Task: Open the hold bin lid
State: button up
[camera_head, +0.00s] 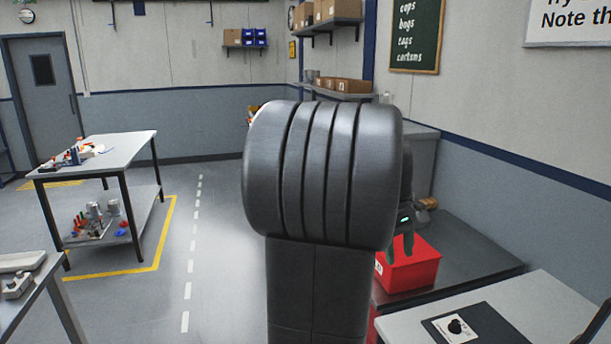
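A red bin (418,272) sits on the dark bench top to the right of my arm. Its top looks closed by a flat red surface, but I cannot make out a separate lid edge or handle. A small pale label shows on its left front. My gripper (400,248) points down at the bin's back left top, with a small green light above the fingers. The two fingers look slightly apart. Their tips are small, and I cannot tell whether they touch the bin or hold anything. My arm hides the bin's left side and part of the gripper.
The dark bench (468,243) has free room right of the bin. A pale table (540,310) with a black knob panel (457,327) is in front. A brown object (428,202) lies behind the bin. A worktable (105,152) with small parts stands left, across open floor.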

aim_at(423, 251)
jog(key=i, duration=0.95)
